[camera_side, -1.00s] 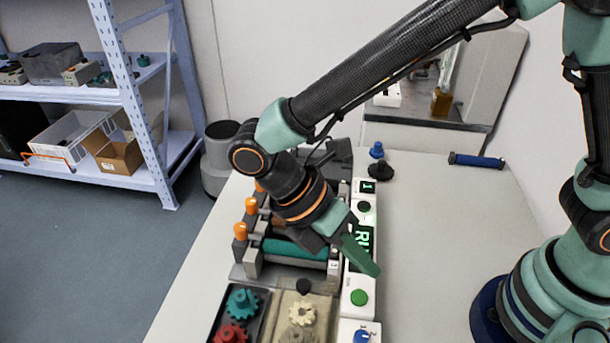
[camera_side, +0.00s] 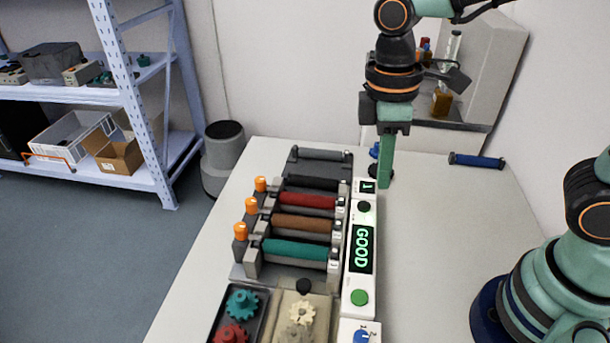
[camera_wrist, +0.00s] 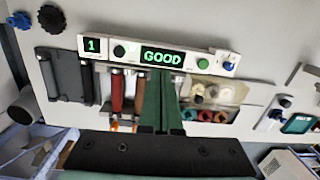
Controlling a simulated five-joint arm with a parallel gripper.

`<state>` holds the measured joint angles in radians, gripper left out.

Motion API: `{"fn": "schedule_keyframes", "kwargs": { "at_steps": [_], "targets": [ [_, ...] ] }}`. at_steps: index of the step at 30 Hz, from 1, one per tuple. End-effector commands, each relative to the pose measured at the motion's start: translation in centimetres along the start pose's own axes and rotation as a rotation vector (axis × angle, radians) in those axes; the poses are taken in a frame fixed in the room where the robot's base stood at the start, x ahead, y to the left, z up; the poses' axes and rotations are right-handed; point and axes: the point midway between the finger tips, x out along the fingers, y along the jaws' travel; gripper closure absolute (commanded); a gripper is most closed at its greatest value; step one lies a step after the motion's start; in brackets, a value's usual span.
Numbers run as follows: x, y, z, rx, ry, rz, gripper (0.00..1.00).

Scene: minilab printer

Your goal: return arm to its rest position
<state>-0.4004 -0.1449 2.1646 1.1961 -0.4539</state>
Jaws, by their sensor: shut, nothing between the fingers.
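My gripper (camera_side: 386,178) is shut and empty. It hangs pointing down above the right side of the printer's far end, with its green fingers together. In the wrist view, the fingers (camera_wrist: 161,90) reach up over the middle of the printer. The printer (camera_side: 290,255) has a row of black, red, brown and teal rollers with orange-topped knobs along its left side. Its white control panel (camera_side: 356,282) shows "GOOD" in green, with a small "1" display, a black knob and a green button. The panel also shows in the wrist view (camera_wrist: 205,60).
Trays of gears (camera_side: 262,318) sit at the table's near edge. A blue knob and a dark knob, partly hidden behind my gripper, stand at the back. A blue roller (camera_side: 477,160) lies at the back right. The table's right middle (camera_side: 430,235) is clear. A shelf (camera_side: 70,95) stands left.

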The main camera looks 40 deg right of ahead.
Motion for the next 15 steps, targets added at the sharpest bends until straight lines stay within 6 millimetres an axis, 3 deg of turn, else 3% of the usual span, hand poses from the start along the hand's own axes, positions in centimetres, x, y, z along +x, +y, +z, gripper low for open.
{"fn": "schedule_keyframes", "kwargs": {
  "at_steps": [6, 15],
  "targets": [
    [-2.6, 4.5, 3.5, 0.404, 0.251, 0.105, 1.0],
    [-4.5, 8.0, 7.4, 0.784, 0.499, 0.2, 1.0]
  ]
}}
